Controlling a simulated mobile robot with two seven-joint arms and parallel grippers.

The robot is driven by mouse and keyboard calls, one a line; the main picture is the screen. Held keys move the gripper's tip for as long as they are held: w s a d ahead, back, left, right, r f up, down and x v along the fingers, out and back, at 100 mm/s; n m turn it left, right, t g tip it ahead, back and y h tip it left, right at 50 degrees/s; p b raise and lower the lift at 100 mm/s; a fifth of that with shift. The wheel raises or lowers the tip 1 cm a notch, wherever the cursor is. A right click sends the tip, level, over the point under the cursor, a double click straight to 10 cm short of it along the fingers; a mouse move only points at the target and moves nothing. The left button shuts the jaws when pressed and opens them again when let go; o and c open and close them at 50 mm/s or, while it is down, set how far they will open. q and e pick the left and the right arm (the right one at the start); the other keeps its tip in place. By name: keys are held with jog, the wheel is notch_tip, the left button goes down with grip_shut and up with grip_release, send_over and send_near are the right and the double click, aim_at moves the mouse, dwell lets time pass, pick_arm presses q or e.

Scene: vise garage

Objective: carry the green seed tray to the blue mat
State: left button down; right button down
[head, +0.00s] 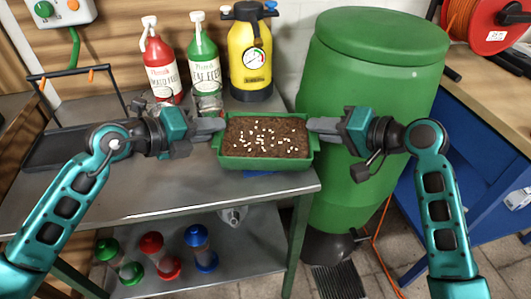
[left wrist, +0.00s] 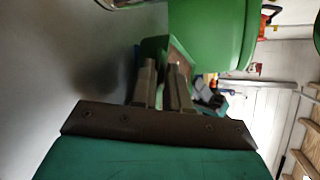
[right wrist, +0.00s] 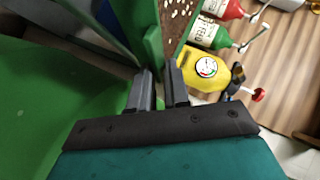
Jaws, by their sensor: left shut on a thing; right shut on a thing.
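The green seed tray (head: 266,164) is filled with brown soil dotted with pale seeds. It is level at the right end of the metal bench, and I cannot tell whether it touches the top. My left gripper (head: 219,126) is shut on its left end and my right gripper (head: 312,125) on its right end. The left wrist view shows the left fingers (left wrist: 163,85) at the tray's green wall (left wrist: 150,50). The right wrist view shows the right fingers (right wrist: 160,88) at its wall (right wrist: 153,45).
Behind the tray stand a red bottle (head: 160,65), a green bottle (head: 204,63) and a yellow sprayer (head: 250,60). A large green barrel (head: 365,110) stands close on the right, beside a blue-framed bench (head: 480,210). The metal bench (head: 150,195) is clear in front.

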pick_arm(q)
jog(key=shift+s+d+f, duration=0.1)
jog(key=shift+d+f, duration=0.15)
jog(key=shift+f, duration=0.2)
pick_arm(e)
jog(key=shift+s+a+f, duration=0.1)
jog(key=shift+a+f, duration=0.3)
jog(key=shift+f, duration=0.05)
pick_arm(q)
jog(key=c, duration=1.2)
grip_release()
pick_arm(e)
jog(key=c, duration=1.2)
grip_release()
pick_arm(q)
jog(key=shift+o, duration=0.4)
jog(key=shift+a, duration=0.15)
pick_arm(e)
jog(key=shift+o, duration=0.5)
jog(key=shift+d, duration=0.15)
jog(key=shift+d, duration=0.1)
pick_arm(q)
jog(key=shift+a, duration=0.1)
jog(key=v, duration=1.1)
jog(key=shift+s+a, duration=0.2)
jog(key=shift+a, duration=0.1)
jog(key=shift+r, duration=0.1)
pick_arm(e)
jog(key=v, duration=1.2)
